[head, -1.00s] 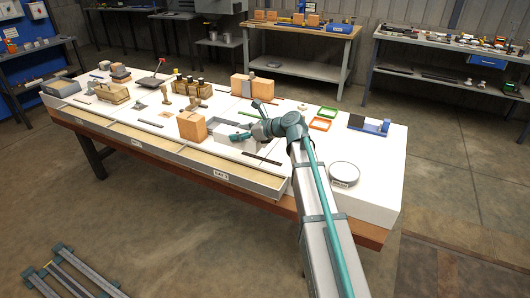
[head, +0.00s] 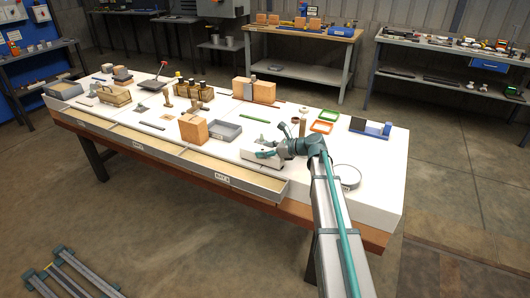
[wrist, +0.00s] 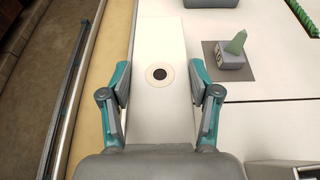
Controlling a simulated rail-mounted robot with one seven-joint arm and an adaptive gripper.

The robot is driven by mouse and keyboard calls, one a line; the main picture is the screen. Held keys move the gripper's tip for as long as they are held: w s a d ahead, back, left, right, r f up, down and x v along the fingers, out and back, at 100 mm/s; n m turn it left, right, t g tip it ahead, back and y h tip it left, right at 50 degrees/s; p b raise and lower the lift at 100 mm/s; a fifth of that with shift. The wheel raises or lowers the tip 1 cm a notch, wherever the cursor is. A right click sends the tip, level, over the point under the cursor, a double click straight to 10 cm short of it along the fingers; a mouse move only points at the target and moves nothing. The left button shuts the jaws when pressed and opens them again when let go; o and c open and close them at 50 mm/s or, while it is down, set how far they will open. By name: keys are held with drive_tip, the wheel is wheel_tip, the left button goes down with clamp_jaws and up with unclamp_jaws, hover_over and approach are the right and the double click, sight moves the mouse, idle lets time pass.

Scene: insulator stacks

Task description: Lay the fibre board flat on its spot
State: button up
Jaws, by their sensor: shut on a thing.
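My gripper (wrist: 160,88) is shut on a long white board (wrist: 160,30), with one finger at each side edge. The board has a round dark-centred mark with a pale brown ring. I take it to be the fibre board, though I cannot be sure. In the head view my gripper (head: 280,150) and the white board (head: 260,160) are over the right half of the table near its front. The board looks roughly level, and I cannot tell whether it touches the table. No marked spot for it can be picked out with certainty.
A grey tray (head: 224,131) and wooden block (head: 193,130) stand to the left. Small cylinders (head: 295,126) stand behind my gripper. A round white disc (head: 346,178) lies right.

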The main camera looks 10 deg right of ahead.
drive_tip(key=shift+f, duration=0.3)
drive_tip(key=shift+f, duration=0.1)
drive_tip(key=o, duration=1.3)
drive_tip(key=shift+s+d+r, duration=0.2)
drive_tip(key=v, duration=1.1)
drive_tip(key=shift+s+d+r, duration=0.1)
drive_tip(key=shift+d, duration=0.05)
drive_tip(key=shift+r, duration=0.1)
